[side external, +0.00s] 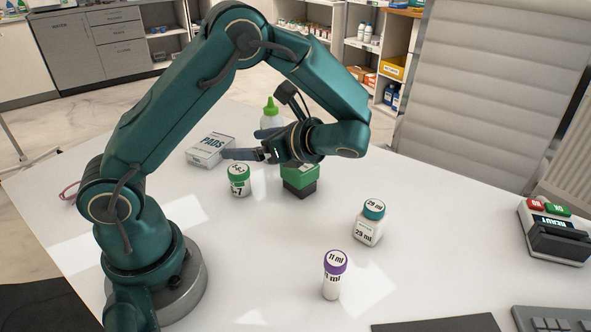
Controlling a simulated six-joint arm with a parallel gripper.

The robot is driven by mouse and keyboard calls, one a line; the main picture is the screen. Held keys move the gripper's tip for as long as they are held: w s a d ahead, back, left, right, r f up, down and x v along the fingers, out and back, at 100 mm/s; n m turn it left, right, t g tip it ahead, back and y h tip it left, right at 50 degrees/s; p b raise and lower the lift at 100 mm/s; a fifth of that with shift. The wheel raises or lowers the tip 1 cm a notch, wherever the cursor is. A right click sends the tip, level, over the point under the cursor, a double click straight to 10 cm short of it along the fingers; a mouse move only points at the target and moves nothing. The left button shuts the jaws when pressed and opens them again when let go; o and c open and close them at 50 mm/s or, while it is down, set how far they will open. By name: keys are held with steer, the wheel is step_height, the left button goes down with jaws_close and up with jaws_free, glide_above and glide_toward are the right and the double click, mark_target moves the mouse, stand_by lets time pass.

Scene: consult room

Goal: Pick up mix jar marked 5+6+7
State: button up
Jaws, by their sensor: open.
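A small white jar (239,185) with a green lid stands upright on the white table, left of the picture's middle. Its front label shows "+7" and the lid has print too small to read surely, so it looks like the 5+6+7 mix jar. My gripper (240,154) is open, with its fingers pointing left, just above the jar's lid in the picture. I cannot tell how far the fingers are from the jar in depth. Nothing shows between the fingers.
A PADS box (210,150) stands behind left. A green and dark box (299,182) and a green-tipped bottle (270,116) are by my wrist. A device (553,232) is far right.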

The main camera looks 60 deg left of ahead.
mark_target(247, 177)
step_height(247, 177, down, 8)
steer(key=shift+r, duration=0.1)
steer(key=x, duration=0.7)
steer(key=shift+s+a, duration=0.15)
steer(key=c, duration=1.5)
